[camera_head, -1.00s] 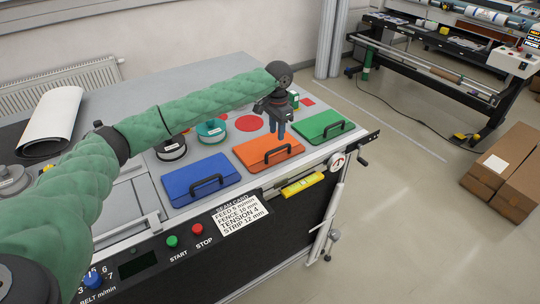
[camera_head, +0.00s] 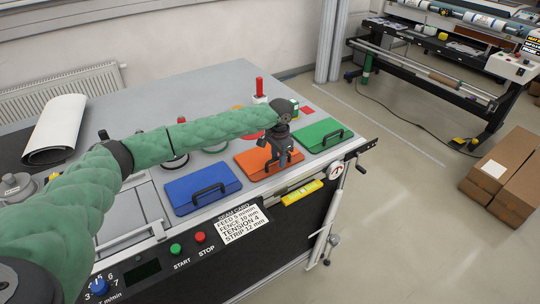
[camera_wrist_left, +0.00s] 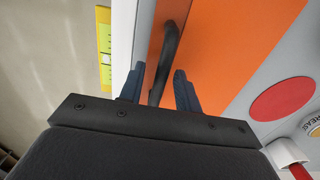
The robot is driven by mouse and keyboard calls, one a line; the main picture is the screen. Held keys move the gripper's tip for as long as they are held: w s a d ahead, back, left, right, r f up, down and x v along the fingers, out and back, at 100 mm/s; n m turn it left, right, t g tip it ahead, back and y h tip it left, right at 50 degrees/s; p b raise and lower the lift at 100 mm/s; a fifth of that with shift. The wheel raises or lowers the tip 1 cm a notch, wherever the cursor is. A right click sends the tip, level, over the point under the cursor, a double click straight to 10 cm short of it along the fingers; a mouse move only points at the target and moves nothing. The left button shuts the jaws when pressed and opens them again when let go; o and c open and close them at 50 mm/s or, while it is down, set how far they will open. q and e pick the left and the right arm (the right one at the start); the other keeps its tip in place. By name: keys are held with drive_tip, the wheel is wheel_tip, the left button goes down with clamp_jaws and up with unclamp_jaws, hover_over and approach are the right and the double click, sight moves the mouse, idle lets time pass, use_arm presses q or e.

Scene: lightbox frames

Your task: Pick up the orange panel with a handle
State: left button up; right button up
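The orange panel (camera_head: 252,165) lies flat on the machine's grey top, between a blue panel (camera_head: 186,190) and a green panel (camera_head: 313,138). Its black handle (camera_wrist_left: 168,55) stands up near the panel's front edge. My left gripper (camera_head: 278,166) is right over the orange panel and hides part of it and most of its handle. In the left wrist view the gripper's two blue fingers (camera_wrist_left: 159,88) are apart, with the handle between them; a gap shows beside the handle. My right gripper is not in view.
The blue and green panels have similar black handles. A yellow level (camera_head: 302,190) sits on the front edge below the orange panel. A red-topped device (camera_head: 260,88) stands behind the arm. Cardboard boxes (camera_head: 505,175) stand on the floor at the right.

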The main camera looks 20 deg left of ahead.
use_arm(q)
drive_tip(key=shift+f, duration=0.3)
clamp_jaws()
drive_tip(key=shift+r, duration=0.15)
